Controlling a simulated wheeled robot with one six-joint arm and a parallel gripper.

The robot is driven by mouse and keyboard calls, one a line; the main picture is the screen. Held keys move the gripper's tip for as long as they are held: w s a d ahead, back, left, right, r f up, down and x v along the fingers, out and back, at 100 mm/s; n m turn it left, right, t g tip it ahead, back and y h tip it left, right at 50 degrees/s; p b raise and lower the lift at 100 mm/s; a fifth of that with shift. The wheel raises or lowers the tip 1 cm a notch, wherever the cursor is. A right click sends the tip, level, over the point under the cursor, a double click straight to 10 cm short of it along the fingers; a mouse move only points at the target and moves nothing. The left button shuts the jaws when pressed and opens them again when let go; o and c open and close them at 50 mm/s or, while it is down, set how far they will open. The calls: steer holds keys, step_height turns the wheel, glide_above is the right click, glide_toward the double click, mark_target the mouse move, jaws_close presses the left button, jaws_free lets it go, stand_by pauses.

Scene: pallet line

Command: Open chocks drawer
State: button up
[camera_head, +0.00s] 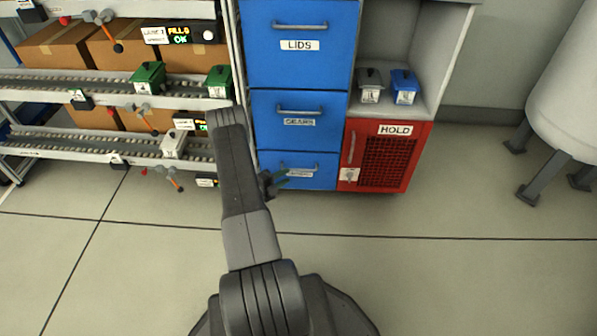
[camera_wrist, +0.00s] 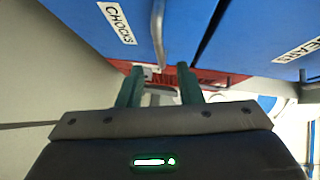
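The chocks drawer (camera_head: 325,162) is the bottom blue drawer of the cabinet in the head view, and it looks shut. Its label is partly hidden there, but the word CHOCKS reads clearly in the wrist view on the blue drawer front (camera_wrist: 88,22). Its grey bar handle (camera_wrist: 158,35) shows in the wrist view, pointing down toward the gap between my fingers. My gripper (camera_wrist: 160,70) is open, its two dark green fingers apart on either side of the handle's line. In the head view my gripper (camera_head: 279,179) is just in front of the drawer's left part. Contact with the handle cannot be told.
Above are the blue lids drawer (camera_head: 300,65) and gears drawer (camera_head: 325,108), both shut. A red HOLD cabinet (camera_head: 410,150) adjoins on the right. A roller rack (camera_head: 60,150) with boxes and bins stands left. A white tank (camera_head: 570,100) stands right. Floor in front is clear.

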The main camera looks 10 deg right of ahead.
mark_target(298, 170)
steer(key=b+x, duration=0.2)
steer(key=x, duration=0.6)
steer(key=shift+c, duration=0.2)
jaws_close()
